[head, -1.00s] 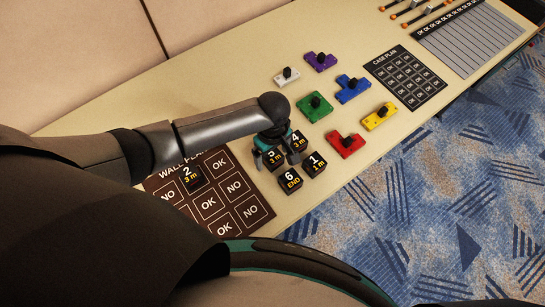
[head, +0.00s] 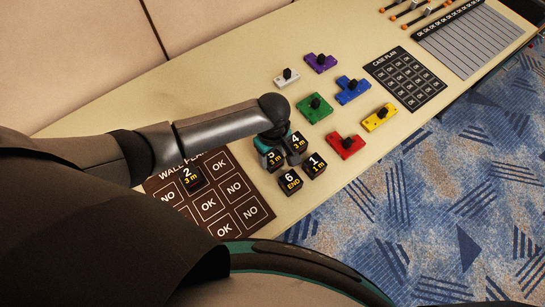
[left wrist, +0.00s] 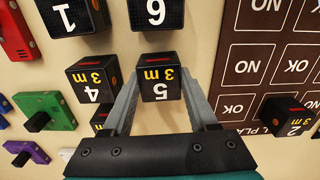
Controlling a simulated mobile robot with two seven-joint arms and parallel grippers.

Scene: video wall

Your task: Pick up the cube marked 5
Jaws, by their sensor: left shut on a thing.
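The cube marked 5 (head: 275,159) is black with a white 5 and yellow "3 m". In the left wrist view the cube marked 5 (left wrist: 161,85) sits between the two grey fingers of my left gripper (left wrist: 161,96), which is shut on it. In the head view my left gripper (head: 270,146) comes down over this cube from above and partly hides it. The cube marked 4 (head: 297,143) is close on its right. I cannot tell any gap between the cube and the table. My right gripper does not show.
Cubes marked 6 (head: 290,181) and 1 (head: 315,165) stand close by. Cube 2 (head: 192,178) stands on the brown wall plan (head: 238,188). Coloured knobbed pieces, such as the red one (head: 346,145), lie to the right. The cream table (head: 225,110) is bare behind the arm.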

